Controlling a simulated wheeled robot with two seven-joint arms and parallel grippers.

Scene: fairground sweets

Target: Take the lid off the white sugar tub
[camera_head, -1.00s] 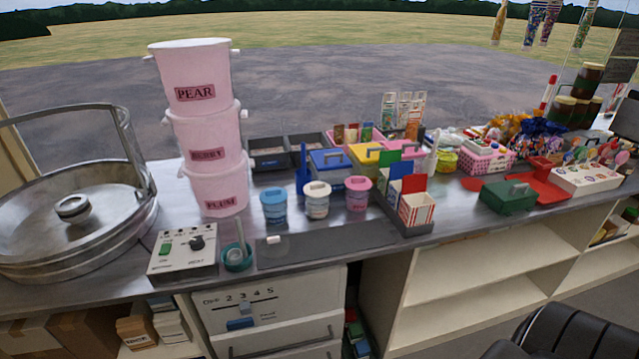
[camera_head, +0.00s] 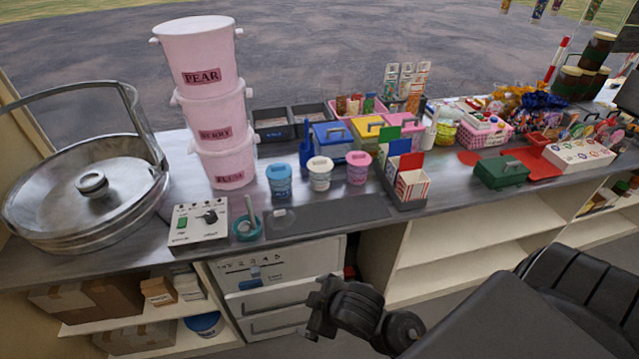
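The white sugar tub (camera_head: 318,181) stands upright on the counter between a blue tub (camera_head: 280,187) and a pink tub (camera_head: 358,175). Its cream lid (camera_head: 319,164) is on top. My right gripper (camera_head: 318,308) is at the bottom centre of the head view, in front of the drawers and below the counter top, well apart from the tub. I cannot tell whether its fingers are open. My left gripper is not in view.
A dark mat (camera_head: 330,215) lies clear in front of the tubs. Left are a switch box (camera_head: 198,222), a teal bowl (camera_head: 246,229) and stacked pink buckets (camera_head: 222,130). Right is a red-striped box (camera_head: 411,185). A blue box (camera_head: 332,140) stands behind the tubs.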

